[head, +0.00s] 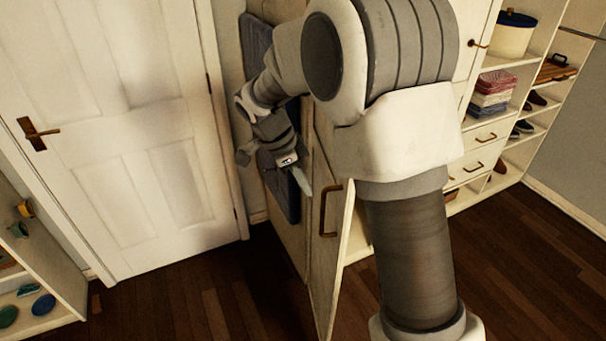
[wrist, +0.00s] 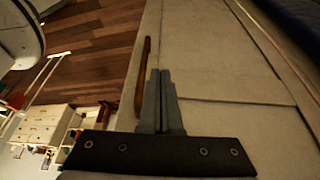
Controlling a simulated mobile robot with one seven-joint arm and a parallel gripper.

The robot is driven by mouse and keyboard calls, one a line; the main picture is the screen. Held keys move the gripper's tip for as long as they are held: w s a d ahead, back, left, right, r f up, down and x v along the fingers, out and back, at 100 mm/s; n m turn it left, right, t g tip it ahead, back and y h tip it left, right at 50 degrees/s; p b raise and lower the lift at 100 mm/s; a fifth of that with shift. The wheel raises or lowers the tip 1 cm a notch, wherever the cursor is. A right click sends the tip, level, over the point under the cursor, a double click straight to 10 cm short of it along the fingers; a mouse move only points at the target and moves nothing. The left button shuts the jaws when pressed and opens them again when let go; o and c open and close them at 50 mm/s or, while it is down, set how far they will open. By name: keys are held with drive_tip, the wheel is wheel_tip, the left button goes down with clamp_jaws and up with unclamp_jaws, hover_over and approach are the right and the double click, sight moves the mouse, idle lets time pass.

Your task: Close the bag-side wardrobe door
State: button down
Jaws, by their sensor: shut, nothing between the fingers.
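The cream wardrobe door (head: 322,270) with a bronze bar handle (head: 323,210) stands open, seen nearly edge-on right of my gripper in the head view. My gripper (head: 304,187) is shut and empty, pointing down close to the door, just left of the handle. In the wrist view the shut fingers (wrist: 160,85) lie in front of the pale door face (wrist: 210,95), with the handle (wrist: 142,75) just to their left. I cannot tell whether the fingers touch the door. A dark blue padded item, perhaps the bag (head: 283,190), hangs behind my gripper. My arm hides much of the wardrobe.
A closed white room door (head: 120,130) is at left. A low shelf (head: 50,255) with small items is at the lower left. Wardrobe shelves at right hold folded cloths (head: 492,88), shoes and a lidded pot (head: 513,35). The dark wood floor (head: 500,270) is clear at lower right.

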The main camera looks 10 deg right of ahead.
sight(325, 198)
drive_tip(key=d+f+p, duration=0.1)
drive_tip(key=d+f, duration=0.3)
drive_tip(key=f, duration=0.1)
drive_tip(key=shift+d, duration=0.4)
drive_tip(key=shift+w+d, duration=0.1)
drive_tip(key=shift+d, duration=0.55)
